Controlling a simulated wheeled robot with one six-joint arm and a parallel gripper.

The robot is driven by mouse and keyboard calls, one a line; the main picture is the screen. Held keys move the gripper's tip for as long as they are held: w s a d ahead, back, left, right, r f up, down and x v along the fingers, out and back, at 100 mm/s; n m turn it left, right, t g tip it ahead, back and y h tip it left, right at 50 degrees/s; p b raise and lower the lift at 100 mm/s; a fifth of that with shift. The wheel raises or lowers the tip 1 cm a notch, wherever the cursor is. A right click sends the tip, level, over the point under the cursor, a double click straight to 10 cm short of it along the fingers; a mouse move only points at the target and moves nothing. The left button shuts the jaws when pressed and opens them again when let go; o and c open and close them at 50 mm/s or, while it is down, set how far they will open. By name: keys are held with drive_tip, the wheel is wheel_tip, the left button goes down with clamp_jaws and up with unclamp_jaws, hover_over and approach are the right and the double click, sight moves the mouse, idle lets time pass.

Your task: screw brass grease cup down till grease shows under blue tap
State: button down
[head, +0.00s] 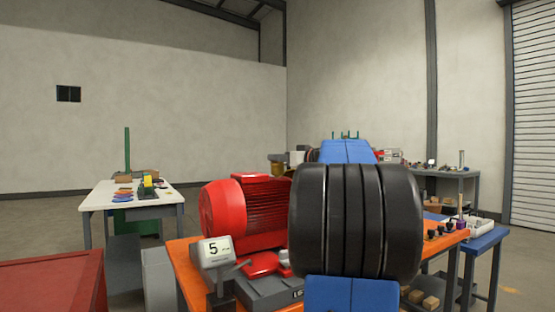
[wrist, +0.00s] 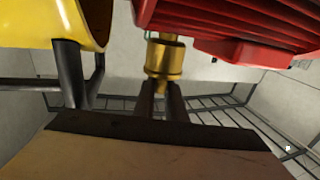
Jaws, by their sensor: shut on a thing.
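A brass grease cup (wrist: 165,58) shows at the upper middle of the wrist view, right beside the ribbed red motor housing (wrist: 225,22). My gripper (wrist: 162,92) is shut, its two dark fingers closed on the lower, narrow end of the brass cup. In the head view my own arm hides the gripper and the cup. I cannot make out the blue tap or any grease in either view.
A yellow part (wrist: 75,22) on dark legs is close on the left in the wrist view. A red cabinet (head: 55,285) stands at lower left.

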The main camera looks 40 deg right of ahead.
drive_tip(key=shift+a+r+m+h, duration=0.1)
drive_tip(key=shift+m+h, duration=0.2)
drive_tip(key=shift+h, duration=0.4)
drive_tip(key=m+g+h, duration=0.1)
drive_tip(key=m+h, duration=0.3)
drive_tip(key=h, duration=0.1)
drive_tip(key=shift+h, duration=0.4)
drive_tip(key=m+g+h, duration=0.1)
drive_tip(key=m+h, duration=0.1)
drive_tip(key=shift+g+h, duration=0.4)
drive_tip(key=shift+f+m+g+h, duration=0.2)
drive_tip(key=shift+m+g+h, duration=0.7)
drive_tip(key=shift+h, duration=0.6)
drive_tip(key=c, duration=1.8)
unclamp_jaws()
drive_tip(key=shift+r+m, duration=0.1)
drive_tip(key=shift+m, duration=0.2)
